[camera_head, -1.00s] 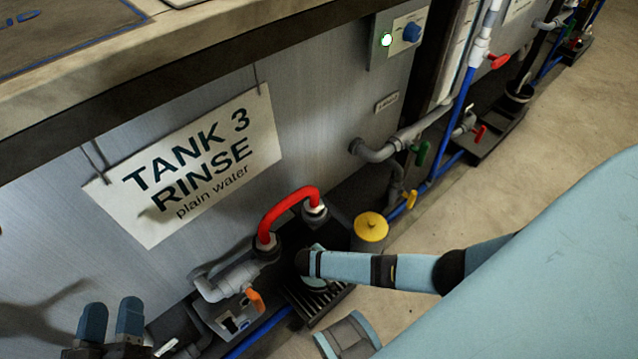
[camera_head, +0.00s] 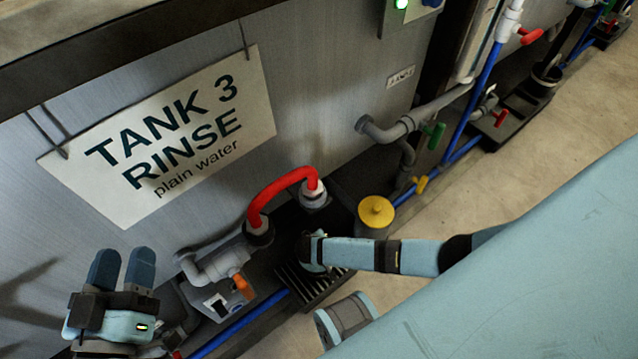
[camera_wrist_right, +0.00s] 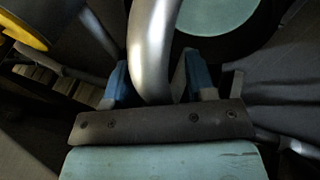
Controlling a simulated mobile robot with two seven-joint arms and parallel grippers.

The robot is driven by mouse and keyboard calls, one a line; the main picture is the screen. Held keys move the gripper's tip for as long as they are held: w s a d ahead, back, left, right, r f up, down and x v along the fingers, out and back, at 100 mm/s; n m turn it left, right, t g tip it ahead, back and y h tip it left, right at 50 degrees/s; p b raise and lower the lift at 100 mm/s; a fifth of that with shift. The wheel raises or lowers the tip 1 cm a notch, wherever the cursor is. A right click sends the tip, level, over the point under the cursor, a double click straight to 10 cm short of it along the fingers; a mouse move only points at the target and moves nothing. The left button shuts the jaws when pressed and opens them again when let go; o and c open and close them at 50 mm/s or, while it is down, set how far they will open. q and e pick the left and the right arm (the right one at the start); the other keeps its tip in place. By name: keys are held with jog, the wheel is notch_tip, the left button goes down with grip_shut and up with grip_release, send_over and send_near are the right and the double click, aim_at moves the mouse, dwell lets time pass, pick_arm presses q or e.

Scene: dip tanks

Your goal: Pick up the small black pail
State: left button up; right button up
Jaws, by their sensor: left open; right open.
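A small dark pail (camera_head: 546,76) with a pale rim stands far off at the upper right of the head view, on a black tray by the pipes. Neither gripper is near it. My left gripper (camera_head: 122,265) is at the lower left, fingers up, open and empty in front of the tank. My right arm reaches in from the right, its hand low by the grated drain and mostly hidden. In the right wrist view my right gripper (camera_wrist_right: 155,80) is open, with a grey curved pipe (camera_wrist_right: 150,45) between its fingers; I cannot tell if they touch it.
A red curved pipe (camera_head: 278,190), a yellow-lidded canister (camera_head: 376,212), a grey pipe with an orange handle (camera_head: 241,287) and a black grate (camera_head: 315,285) crowd the tank's foot. The Tank 3 sign (camera_head: 165,140) hangs above. Bare floor (camera_head: 520,165) lies right.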

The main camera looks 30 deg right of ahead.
grip_shut()
jog(key=shift+r, duration=0.1)
dwell(1.3)
